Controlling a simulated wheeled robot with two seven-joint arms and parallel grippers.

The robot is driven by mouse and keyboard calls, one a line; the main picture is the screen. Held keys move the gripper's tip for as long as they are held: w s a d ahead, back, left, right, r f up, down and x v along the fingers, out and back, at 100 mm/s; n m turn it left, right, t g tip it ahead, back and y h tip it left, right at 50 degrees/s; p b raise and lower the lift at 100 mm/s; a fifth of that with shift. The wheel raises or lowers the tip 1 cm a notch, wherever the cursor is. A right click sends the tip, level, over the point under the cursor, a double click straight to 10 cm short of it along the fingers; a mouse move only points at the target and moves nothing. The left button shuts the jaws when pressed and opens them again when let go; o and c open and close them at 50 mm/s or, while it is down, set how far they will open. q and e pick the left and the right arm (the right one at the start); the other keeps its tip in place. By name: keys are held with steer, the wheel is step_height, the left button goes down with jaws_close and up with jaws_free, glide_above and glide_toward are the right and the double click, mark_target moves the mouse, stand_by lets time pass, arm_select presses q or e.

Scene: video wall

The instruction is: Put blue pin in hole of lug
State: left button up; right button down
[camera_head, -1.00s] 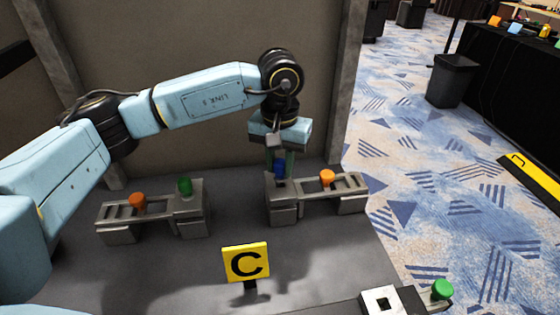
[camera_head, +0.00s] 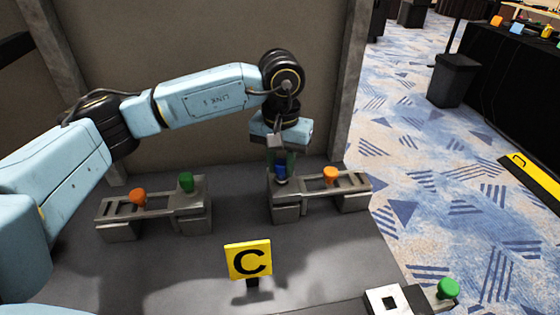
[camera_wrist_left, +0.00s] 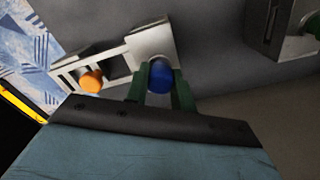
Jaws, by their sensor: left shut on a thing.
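The blue pin (camera_head: 281,173) is between the fingers of my left gripper (camera_head: 281,163), at the left block of the right-hand grey fixture (camera_head: 285,212). In the left wrist view the blue pin (camera_wrist_left: 160,76) sits between the two green fingers, right against the fixture's block (camera_wrist_left: 152,40). My left gripper is shut on the pin. The pin's lower end and any hole under it are hidden, so I cannot tell how deep it sits. An orange pin (camera_head: 330,175) stands in the slotted part of the same fixture. My right gripper is not in view.
A similar fixture (camera_head: 182,222) at the left holds an orange pin (camera_head: 138,196) and a green pin (camera_head: 186,182). A yellow C sign (camera_head: 249,259) stands in front. A block with a square hole (camera_head: 383,300) and a green pin (camera_head: 448,289) is at the front right.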

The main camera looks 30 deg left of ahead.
arm_select(q)
steer(key=shift+a+f, duration=0.1)
steer(key=shift+f, duration=0.3)
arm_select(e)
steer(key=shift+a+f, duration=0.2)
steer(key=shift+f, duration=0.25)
arm_select(q)
steer(key=o, duration=1.6)
steer(key=shift+s+a+f, duration=0.1)
steer(key=shift+f, duration=0.05)
steer(key=shift+c, duration=0.2)
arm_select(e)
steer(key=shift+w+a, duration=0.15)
arm_select(q)
steer(key=shift+d+r+p, duration=0.25)
steer(key=shift+r+p, duration=0.1)
steer(key=shift+r, duration=0.45)
steer(key=shift+d+r+p, duration=0.25)
steer(key=shift+r+p, duration=0.1)
steer(key=shift+r, duration=0.45)
steer(key=shift+r+p, duration=1.4)
steer(key=shift+r, duration=0.9)
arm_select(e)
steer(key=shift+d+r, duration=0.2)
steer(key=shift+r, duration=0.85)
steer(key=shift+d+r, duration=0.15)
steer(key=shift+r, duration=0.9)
